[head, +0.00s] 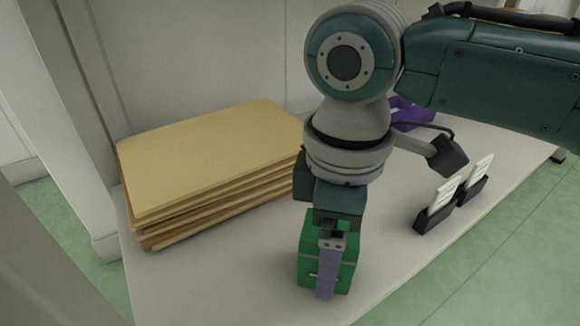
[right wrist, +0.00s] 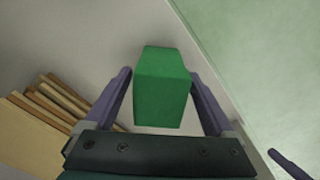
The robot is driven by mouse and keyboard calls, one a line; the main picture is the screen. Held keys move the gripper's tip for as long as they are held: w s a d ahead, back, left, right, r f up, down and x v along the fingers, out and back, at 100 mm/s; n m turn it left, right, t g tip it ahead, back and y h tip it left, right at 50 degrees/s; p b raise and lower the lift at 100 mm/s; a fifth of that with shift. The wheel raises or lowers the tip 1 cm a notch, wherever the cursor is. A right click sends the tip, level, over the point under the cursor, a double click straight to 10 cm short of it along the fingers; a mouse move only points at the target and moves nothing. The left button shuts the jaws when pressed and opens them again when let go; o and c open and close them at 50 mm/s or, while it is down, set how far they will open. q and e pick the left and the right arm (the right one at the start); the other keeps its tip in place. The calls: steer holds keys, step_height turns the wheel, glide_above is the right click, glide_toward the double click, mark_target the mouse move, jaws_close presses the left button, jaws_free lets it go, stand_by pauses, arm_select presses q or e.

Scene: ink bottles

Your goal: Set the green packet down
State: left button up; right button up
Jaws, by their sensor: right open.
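The green packet (head: 308,262) is a box-like block near the front of the pale shelf surface (head: 225,280). It appears to stand upright on that surface. My right gripper (head: 328,290) points down over it, with a purple-grey finger in front of its near face. The jaws are open. The far finger is hidden in the head view. My left gripper is not in view.
A stack of tan folders or envelopes (head: 215,160) lies to the left of the packet. Two small dark holders with white cards (head: 440,198) stand to the right, near the edge. A purple object (head: 408,114) is partly hidden behind my arm. The front left surface is clear.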

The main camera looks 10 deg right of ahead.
step_height(320, 180, up, 10)
steer(key=p, duration=0.6)
steer(key=shift+r+p, duration=0.1)
steer(key=shift+p, duration=0.2)
steer(key=s+a+f+m+t+y, duration=0.2)
steer(key=s+a+m+y, duration=0.25)
steer(key=s, duration=0.45)
steer(key=s+d+m+t+h, duration=0.1)
steer(key=s+d+m+h, duration=0.3)
steer(key=d, duration=0.8)
steer(key=s+m, duration=0.2)
steer(key=s, duration=0.1)
steer(key=shift+s+d+r+t, duration=0.15)
steer(key=shift+d+r+t, duration=0.15)
steer(key=shift+d, duration=0.05)
steer(key=shift+m, duration=0.25)
step_height(320, 180, up, 101)
steer(key=p, duration=10.1)
steer(key=shift+r, duration=0.1)
